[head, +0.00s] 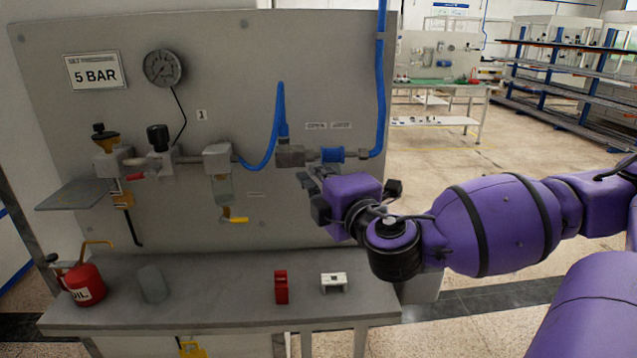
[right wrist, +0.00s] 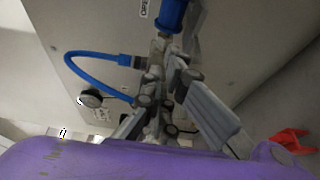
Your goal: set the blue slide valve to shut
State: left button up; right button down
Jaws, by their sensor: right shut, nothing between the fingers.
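The blue slide valve (head: 332,154) is a short blue sleeve on the horizontal pipe at the panel's right side. A small two-word label (head: 328,126) sits above it; the sleeve lies under its middle to right part, and I cannot tell its exact setting. My right gripper (head: 308,180) is shut and empty, just below and left of the sleeve, near the pipe. In the right wrist view the blue sleeve (right wrist: 172,15) shows at the top, beyond the gripper fingers (right wrist: 165,80). Whether the fingers touch the sleeve or pipe cannot be told. My left gripper is not in view.
A blue hose (head: 268,150) loops left of the valve, and another blue hose (head: 381,80) rises at its right. The bench (head: 220,302) below holds a red oil can (head: 84,283), a grey cup (head: 153,284), a red block (head: 281,287) and a white block (head: 334,283).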

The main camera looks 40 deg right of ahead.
aim_at(303, 158)
jog(key=x, duration=0.4)
jog(key=shift+b, duration=0.4)
jog(key=shift+x, duration=0.75)
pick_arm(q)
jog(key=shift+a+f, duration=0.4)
pick_arm(e)
jog(key=shift+r, duration=0.1)
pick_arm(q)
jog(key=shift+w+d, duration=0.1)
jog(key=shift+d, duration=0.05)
